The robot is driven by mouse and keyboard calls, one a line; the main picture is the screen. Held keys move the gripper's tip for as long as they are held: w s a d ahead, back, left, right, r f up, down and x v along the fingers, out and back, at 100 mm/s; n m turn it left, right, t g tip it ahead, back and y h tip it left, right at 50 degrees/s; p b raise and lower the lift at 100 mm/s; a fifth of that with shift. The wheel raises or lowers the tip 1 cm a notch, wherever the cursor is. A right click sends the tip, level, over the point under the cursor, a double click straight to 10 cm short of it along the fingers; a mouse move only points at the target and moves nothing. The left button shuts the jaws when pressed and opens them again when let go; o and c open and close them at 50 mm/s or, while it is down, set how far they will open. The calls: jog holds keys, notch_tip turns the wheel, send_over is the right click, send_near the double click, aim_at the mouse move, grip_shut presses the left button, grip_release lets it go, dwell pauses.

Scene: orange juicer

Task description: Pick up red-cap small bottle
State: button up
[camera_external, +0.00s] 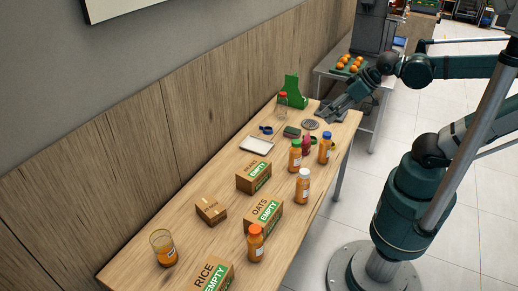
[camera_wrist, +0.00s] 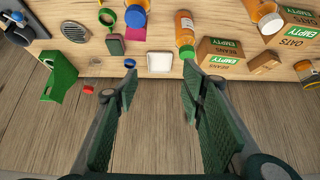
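The small red-capped bottle (camera_external: 282,103) looks clear and stands near the wall, in front of the green stand. In the wrist view only its red cap (camera_wrist: 88,90) shows plainly, left of my left finger. My gripper (camera_external: 324,114) is over the far end of the table, to the right of the bottle and apart from it. In the wrist view my gripper (camera_wrist: 159,68) is open, with nothing between the two fingers.
A green stand (camera_external: 291,91) is close behind the bottle. Cartons, including a beans box (camera_external: 254,176), fill the table's near half. The wooden wall borders the left side.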

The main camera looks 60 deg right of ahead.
jog(key=shift+o, duration=0.6)
jog(key=shift+w+d, duration=0.1)
jog(key=shift+w, duration=0.05)
jog(key=m+g+h, duration=0.5)
jog(key=m+h, duration=0.8)
jog(key=h, duration=0.1)
send_over(281, 95)
jog(key=s+a, duration=0.2)
jog(key=a, duration=0.4)
notch_tip(281, 95, down, 8)
jog(key=shift+w+d+f+m+g+h+p, duration=0.15)
jog(key=shift+w+f+m+g+h, duration=0.2)
jog(key=shift+f+m+h, duration=0.6)
jog(key=shift+w+a+f+m+g+h+p, duration=0.1)
jog(key=shift+w+f+m+g+h, duration=0.25)
jog(key=shift+f+m, duration=0.7)
jog(key=shift+w+d+f+m+g+h+p, duration=0.2)
jog(key=shift+f+m+g+h, duration=0.4)
jog(key=shift+f, duration=0.85)
jog(key=shift+a, duration=0.15)
